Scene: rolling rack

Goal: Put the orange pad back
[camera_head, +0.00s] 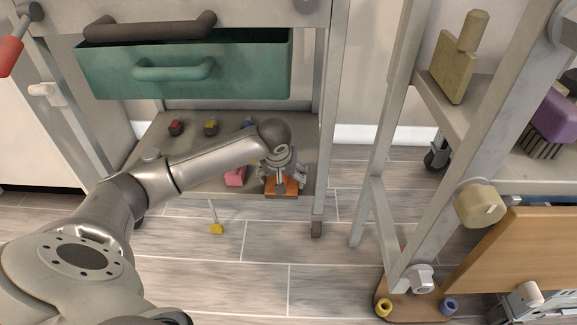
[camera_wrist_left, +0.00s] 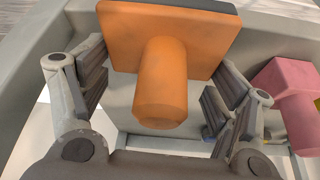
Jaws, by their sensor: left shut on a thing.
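The orange pad (camera_head: 287,188) is at the front right of the rack's lower shelf, partly covered by my left gripper (camera_head: 280,178). I cannot tell whether it rests on the shelf or hangs just above it. In the left wrist view the orange pad (camera_wrist_left: 205,38) is a flat block with a thick orange handle (camera_wrist_left: 162,85). My left gripper's fingers (camera_wrist_left: 165,92) stand on both sides of it, and the gripper is shut on the pad. My right gripper is not in view.
The lower shelf (camera_head: 150,150) also holds a pink block (camera_head: 235,177) left of the pad and small coloured items behind. A green drawer (camera_head: 240,75) hangs above. Rack posts (camera_head: 327,130) bound the right side. A second rack with a wooden board (camera_head: 520,255) stands right.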

